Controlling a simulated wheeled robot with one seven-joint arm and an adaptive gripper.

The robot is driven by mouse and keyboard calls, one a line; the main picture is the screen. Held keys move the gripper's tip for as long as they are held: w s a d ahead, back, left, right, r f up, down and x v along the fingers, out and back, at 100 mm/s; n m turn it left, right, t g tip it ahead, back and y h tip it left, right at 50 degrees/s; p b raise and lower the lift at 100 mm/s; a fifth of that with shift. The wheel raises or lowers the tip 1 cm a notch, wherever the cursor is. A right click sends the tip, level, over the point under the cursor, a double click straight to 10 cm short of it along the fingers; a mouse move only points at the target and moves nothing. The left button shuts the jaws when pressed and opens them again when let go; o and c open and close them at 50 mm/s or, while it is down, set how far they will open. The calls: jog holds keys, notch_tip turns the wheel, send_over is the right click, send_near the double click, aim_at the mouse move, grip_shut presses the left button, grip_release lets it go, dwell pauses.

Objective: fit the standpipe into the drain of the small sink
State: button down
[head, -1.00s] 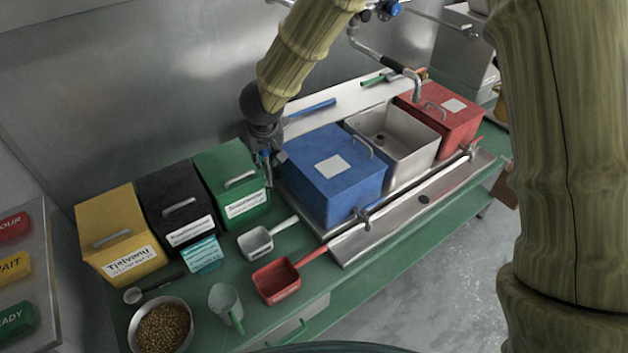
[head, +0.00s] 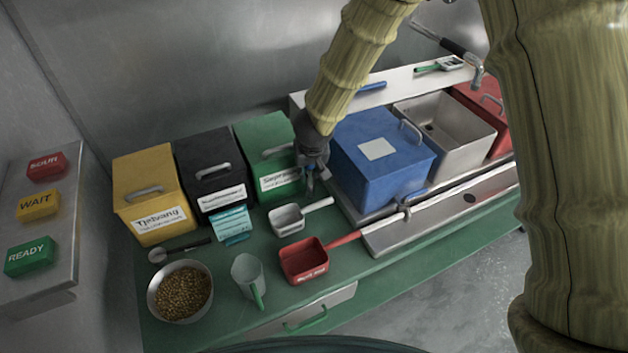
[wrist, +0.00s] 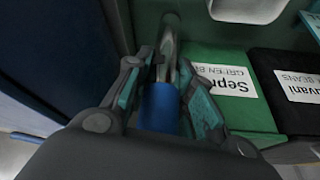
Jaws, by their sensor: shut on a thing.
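My gripper (head: 311,168) hangs between the green bin and the blue lidded box. In the wrist view its fingers (wrist: 166,85) are shut on a blue cylinder with a grey metal tube beyond it, apparently the standpipe (wrist: 160,108). A little blue of it shows below the gripper in the head view; the rest is hidden by the gripper. The small sink (head: 470,135) is an open steel basin between the blue box (head: 385,165) and the red box (head: 490,95). Its drain shows as a dark spot (head: 428,128) on the basin floor. The gripper is left of the sink, apart from it.
The green bin (head: 270,150) is close left of my gripper. The blue box stands between gripper and sink. A faucet (head: 478,72) hangs over the sink's back. A white scoop (head: 288,219) and a red scoop (head: 305,262) lie in front.

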aim_at(309, 177)
jog(key=shift+f+b, duration=0.5)
jog(key=shift+f, duration=1.4)
jog(key=shift+f, duration=0.15)
jog(key=c, duration=1.2)
grip_release()
jog(key=shift+c, duration=0.2)
